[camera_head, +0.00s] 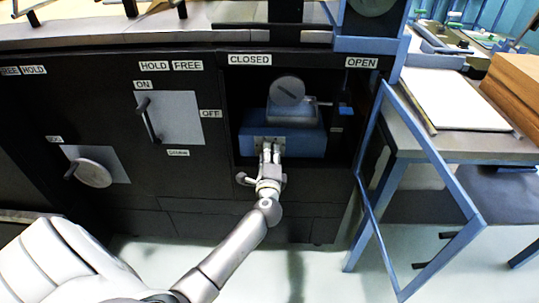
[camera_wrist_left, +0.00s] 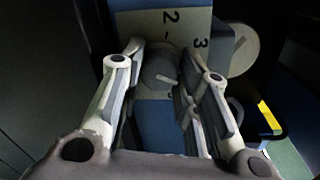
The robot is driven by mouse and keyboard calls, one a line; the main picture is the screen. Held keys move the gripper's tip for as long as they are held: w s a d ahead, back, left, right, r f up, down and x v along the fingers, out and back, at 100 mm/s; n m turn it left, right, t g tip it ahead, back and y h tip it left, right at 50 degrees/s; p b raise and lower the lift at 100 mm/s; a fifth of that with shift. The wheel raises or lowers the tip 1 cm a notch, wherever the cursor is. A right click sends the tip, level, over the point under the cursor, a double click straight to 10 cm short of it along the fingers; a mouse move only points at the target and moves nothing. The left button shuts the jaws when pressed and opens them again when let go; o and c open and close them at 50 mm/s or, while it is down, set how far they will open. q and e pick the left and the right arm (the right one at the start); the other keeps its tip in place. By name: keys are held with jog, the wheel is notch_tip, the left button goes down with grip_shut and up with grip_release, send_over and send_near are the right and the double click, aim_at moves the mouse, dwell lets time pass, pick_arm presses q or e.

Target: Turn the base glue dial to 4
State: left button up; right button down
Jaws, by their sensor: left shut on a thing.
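The base glue dial (camera_wrist_left: 158,68) is a dark grey round knob with a light pointer line on a pale scale plate (camera_wrist_left: 192,22). The numbers 2 and 3 show on the plate; the rest of the scale is hidden or too dark to read, so I cannot tell the exact setting. My left gripper (camera_wrist_left: 163,78) has its fingers on either side of the dial and is shut on it. In the head view, my left gripper (camera_head: 269,151) reaches into the open bay at the front of a blue box (camera_head: 308,144) and hides the dial. My right gripper is not in view.
A second round grey knob (camera_head: 288,91) sits above the blue box. The bay lies between the CLOSED (camera_head: 249,60) and OPEN (camera_head: 362,63) labels. A blue-framed door (camera_head: 431,165) stands open to its right. An ON/OFF lever (camera_head: 149,121) is on the panel to the left.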

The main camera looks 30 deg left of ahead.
pick_arm(q)
jog(key=o, duration=1)
jog(key=shift+o, duration=0.2)
jog(key=shift+f, duration=0.1)
